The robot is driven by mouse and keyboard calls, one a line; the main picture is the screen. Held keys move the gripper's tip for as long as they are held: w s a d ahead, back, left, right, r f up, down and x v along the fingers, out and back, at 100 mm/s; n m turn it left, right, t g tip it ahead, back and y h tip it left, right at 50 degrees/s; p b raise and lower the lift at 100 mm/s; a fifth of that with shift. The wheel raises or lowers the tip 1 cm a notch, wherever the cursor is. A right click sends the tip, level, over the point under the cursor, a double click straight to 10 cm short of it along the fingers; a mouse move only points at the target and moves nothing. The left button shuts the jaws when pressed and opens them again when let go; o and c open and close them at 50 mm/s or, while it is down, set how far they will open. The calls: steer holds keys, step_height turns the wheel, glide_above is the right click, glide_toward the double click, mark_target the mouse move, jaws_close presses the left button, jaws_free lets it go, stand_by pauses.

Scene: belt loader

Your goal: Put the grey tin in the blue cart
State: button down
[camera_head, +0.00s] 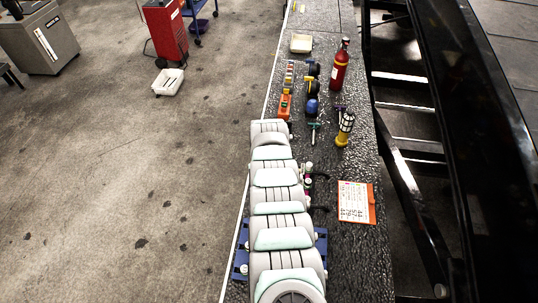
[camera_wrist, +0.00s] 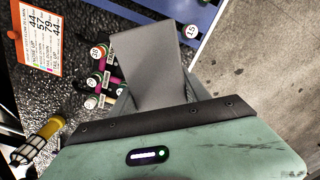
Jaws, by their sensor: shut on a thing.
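My gripper (camera_wrist: 158,100) is shut in the wrist view on a plain grey, flat-sided thing, which looks like the grey tin (camera_wrist: 147,60). Its lower part is hidden by my gripper's body. The blue cart (camera_head: 198,8) is at the top edge of the head view, on the floor left of the belt. It is cut off by the frame, and my gripper is far from it.
The belt holds a red extinguisher (camera_head: 340,66), a yellow lamp (camera_head: 345,129), a white tray (camera_head: 301,43), an orange-edged card (camera_head: 356,202) and small tools. Much floor is clear.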

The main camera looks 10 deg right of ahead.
steer(key=shift+r, duration=0.1)
steer(key=shift+w+a, duration=0.1)
steer(key=shift+a, duration=0.25)
steer(key=shift+a+r, duration=0.1)
steer(key=shift+a, duration=0.2)
stand_by(0.4)
steer(key=shift+a, duration=0.25)
